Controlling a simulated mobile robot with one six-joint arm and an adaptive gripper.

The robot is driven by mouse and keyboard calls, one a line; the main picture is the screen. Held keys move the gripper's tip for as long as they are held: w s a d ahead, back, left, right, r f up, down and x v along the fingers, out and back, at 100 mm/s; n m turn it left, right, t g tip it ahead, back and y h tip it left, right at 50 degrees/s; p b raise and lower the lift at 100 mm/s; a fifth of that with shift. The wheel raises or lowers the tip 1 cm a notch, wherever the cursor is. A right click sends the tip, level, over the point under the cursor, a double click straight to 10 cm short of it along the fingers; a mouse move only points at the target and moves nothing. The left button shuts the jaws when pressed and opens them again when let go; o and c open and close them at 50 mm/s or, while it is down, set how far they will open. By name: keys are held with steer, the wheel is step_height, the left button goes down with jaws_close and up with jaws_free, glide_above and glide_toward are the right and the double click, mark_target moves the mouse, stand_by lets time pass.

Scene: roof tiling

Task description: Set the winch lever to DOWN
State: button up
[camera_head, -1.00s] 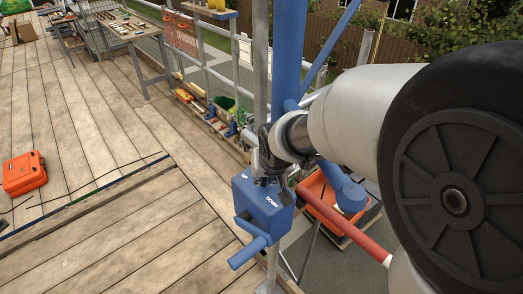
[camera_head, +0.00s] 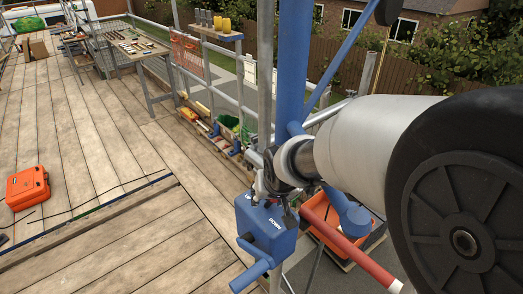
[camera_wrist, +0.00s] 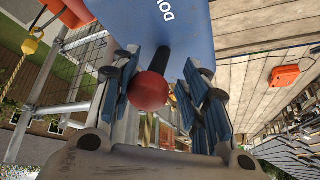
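The blue winch box (camera_head: 264,232) stands at the lower middle of the head view, with DOWN printed on its top; the UP mark is mostly covered by my gripper. A blue crank handle (camera_head: 252,274) sticks out of its front. My gripper (camera_head: 274,196) is at the top of the box. In the wrist view, the winch lever is a dark rod with a red ball knob (camera_wrist: 149,91), projecting from the blue box (camera_wrist: 165,22). My gripper (camera_wrist: 162,75) is open around it, the knob nearer the left finger, with a gap on the right. The lever is hidden in the head view.
A grey pole (camera_head: 265,100) and a thick blue post (camera_head: 291,70) rise close by the winch. A red bar (camera_head: 350,243) and an orange crate (camera_head: 376,236) lie right of it. The plank deck on the left is open, with an orange case (camera_head: 27,188) on it.

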steer(key=v, duration=1.2)
